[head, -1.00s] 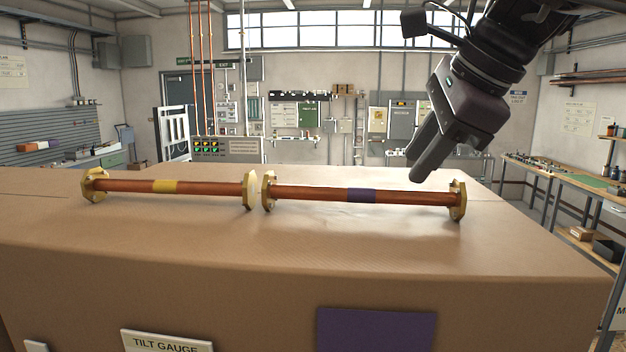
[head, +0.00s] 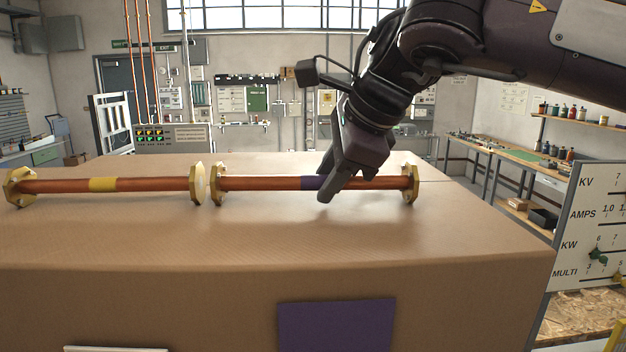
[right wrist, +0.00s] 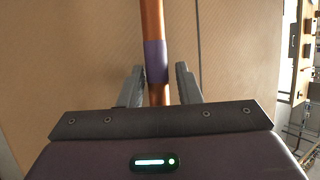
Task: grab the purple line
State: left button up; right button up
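The purple line is a copper pipe (head: 265,183) with a purple band (head: 311,183) and brass flanges at both ends. It lies across the top of the brown bench. My right gripper (head: 328,190) is over the pipe at the purple band. In the right wrist view the fingers (right wrist: 158,85) are apart, one on each side of the pipe, and the purple band (right wrist: 156,62) shows between and just beyond them. Whether a finger touches the pipe cannot be told. My left gripper is not in view.
A second copper pipe (head: 150,185) with a yellow band lies in line at the left, its flange close to the purple line's left flange. The brown bench (head: 200,240) is otherwise clear. A purple patch (head: 336,325) is on its front. A meter board (head: 590,230) stands at the right.

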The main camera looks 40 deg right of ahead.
jog(key=shift+s, duration=0.25)
jog(key=shift+c, duration=0.8)
jog(key=shift+s+r, duration=0.1)
jog(key=shift+s, duration=0.05)
jog(key=shift+c, duration=2.4)
grip_shut()
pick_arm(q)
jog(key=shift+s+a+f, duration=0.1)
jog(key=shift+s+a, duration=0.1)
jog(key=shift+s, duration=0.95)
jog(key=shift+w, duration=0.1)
